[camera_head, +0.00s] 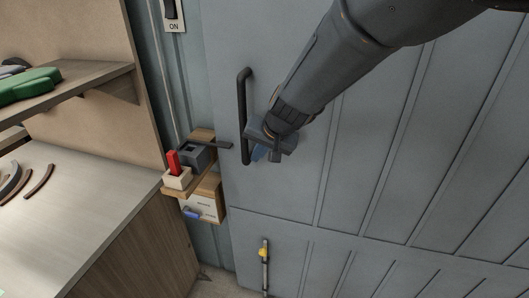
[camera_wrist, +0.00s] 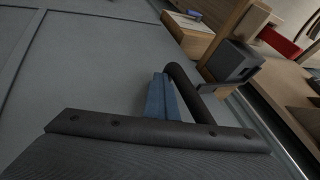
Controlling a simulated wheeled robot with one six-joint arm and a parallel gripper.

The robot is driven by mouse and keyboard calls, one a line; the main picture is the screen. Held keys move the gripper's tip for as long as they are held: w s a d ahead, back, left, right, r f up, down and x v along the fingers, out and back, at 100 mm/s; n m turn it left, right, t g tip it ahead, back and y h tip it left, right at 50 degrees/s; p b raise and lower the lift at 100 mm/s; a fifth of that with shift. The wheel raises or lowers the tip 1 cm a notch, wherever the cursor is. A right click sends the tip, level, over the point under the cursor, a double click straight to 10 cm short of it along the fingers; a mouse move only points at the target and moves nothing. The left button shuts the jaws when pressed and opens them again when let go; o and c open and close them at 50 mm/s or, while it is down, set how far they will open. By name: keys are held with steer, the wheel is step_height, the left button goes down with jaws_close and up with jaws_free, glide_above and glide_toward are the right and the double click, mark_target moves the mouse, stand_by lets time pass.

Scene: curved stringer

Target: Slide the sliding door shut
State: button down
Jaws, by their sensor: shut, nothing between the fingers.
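The sliding door (camera_head: 385,130) is a large blue-grey ribbed panel filling the right of the head view; it also fills the left of the wrist view (camera_wrist: 90,60). Its black upright bar handle (camera_head: 242,115) is near its left edge, and part of it shows in the wrist view (camera_wrist: 182,82). My gripper (camera_head: 260,153) is at the handle's lower end, just right of the bar. In the wrist view its blue fingers (camera_wrist: 163,97) are together and empty, close beside the bar. I cannot tell whether they touch it.
Left of the door edge, a small wooden shelf (camera_head: 175,190) carries a dark grey block (camera_head: 195,152) and a red-and-white piece (camera_head: 175,170). A cardboard box (camera_head: 205,200) is below. A workbench (camera_head: 80,200) stands at the left. A yellow-marked rod (camera_head: 264,254) is low on the door.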

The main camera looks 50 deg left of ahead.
steer(key=shift+s+a, duration=0.2)
steer(key=w+d+r+b, duration=0.2)
steer(key=d+r+b, duration=0.3)
steer(key=d+r, duration=0.4)
steer(key=shift+w, duration=0.15)
steer(key=shift+d, duration=0.15)
